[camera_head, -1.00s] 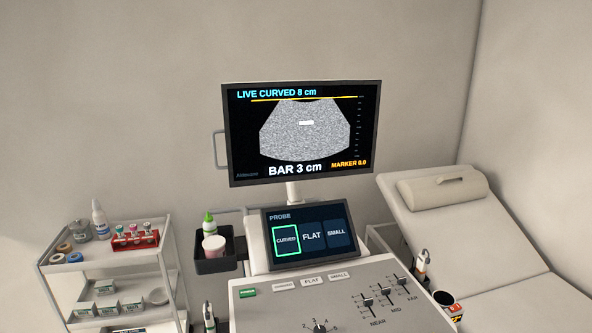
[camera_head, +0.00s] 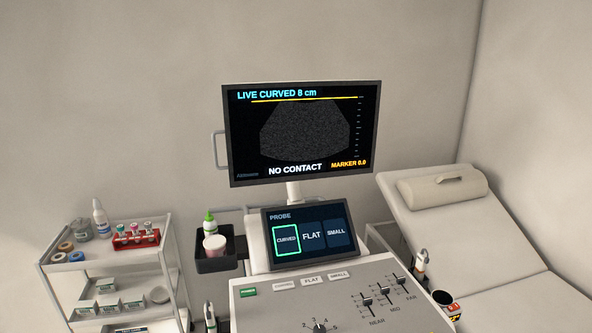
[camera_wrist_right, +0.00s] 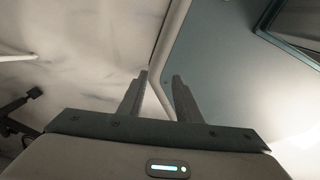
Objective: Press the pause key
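The ultrasound console panel (camera_head: 350,289) fills the bottom of the head view. It has a green key (camera_head: 248,292), keys for curved, flat (camera_head: 311,281) and small (camera_head: 338,275), a numbered dial (camera_head: 319,327) and several sliders (camera_head: 390,296). I cannot make out a pause key; the panel's lower part is cut off. The monitor (camera_head: 304,134) reads "LIVE CURVED 8 cm" and "NO CONTACT" over a dim fan image. In the right wrist view my right gripper (camera_wrist_right: 160,76) has its fingers apart with nothing between them. Neither gripper shows in the head view.
A touch screen (camera_head: 311,236) with CURVED outlined stands behind the panel. A trolley (camera_head: 108,260) with tubes and bottles is at left. A side tray (camera_head: 216,264) holds a green-capped bottle. A couch (camera_head: 470,245) with a bolster is at right, near a probe (camera_head: 422,262).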

